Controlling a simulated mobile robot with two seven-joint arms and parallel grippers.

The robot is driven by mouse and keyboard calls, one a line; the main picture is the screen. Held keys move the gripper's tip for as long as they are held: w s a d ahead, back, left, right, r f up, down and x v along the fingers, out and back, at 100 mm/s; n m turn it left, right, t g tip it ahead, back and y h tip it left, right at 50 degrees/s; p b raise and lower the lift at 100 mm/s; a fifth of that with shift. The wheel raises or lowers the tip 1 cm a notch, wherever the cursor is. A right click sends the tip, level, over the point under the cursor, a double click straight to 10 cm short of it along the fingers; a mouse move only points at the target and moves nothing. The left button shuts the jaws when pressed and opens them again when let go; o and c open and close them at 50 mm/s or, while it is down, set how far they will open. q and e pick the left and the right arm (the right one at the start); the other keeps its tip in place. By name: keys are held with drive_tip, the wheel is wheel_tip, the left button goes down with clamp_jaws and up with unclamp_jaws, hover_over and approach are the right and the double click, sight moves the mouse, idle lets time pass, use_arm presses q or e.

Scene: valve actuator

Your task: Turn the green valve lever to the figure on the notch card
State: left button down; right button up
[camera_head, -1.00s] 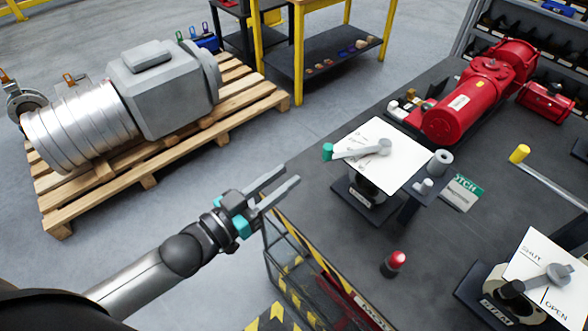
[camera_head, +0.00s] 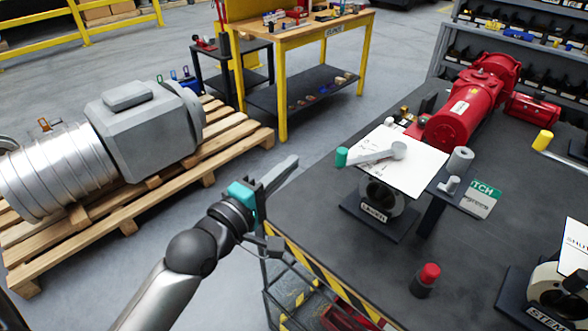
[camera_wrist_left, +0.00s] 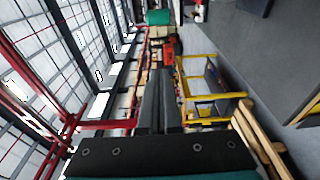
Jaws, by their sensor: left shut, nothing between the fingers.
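The green valve lever is a grey arm (camera_head: 374,156) with a green knob (camera_head: 341,157) at its left end. It lies over a white dial plate (camera_head: 418,180) on a dark valve stand (camera_head: 370,212), its knob pointing left. The plate's marks are too small to read. The green-and-white notch card (camera_head: 480,200) lies right of the stand, partly hidden; its figure is unreadable. My left gripper (camera_head: 280,170) is shut and empty, left of the knob and apart from it. Its fingers (camera_wrist_left: 160,100) also show together in the left wrist view. My right gripper is out of view.
A red-topped peg (camera_head: 425,280) stands on the grey bench's front. A grey post (camera_head: 452,175) stands right of the dial. A second valve (camera_head: 555,290) is at the right edge, and a red actuator (camera_head: 465,110) behind. A pallet (camera_head: 130,200) lies on the floor left.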

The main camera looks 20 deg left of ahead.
use_arm(q)
drive_tip(key=x, duration=0.9)
drive_tip(key=s+d, duration=0.2)
drive_tip(key=d, duration=0.1)
drive_tip(key=shift+s+d, duration=0.1)
drive_tip(key=shift+s, duration=0.25)
drive_tip(key=shift+s+d+p, duration=0.6)
drive_tip(key=shift+s+p, duration=0.05)
drive_tip(key=shift+p, duration=0.45)
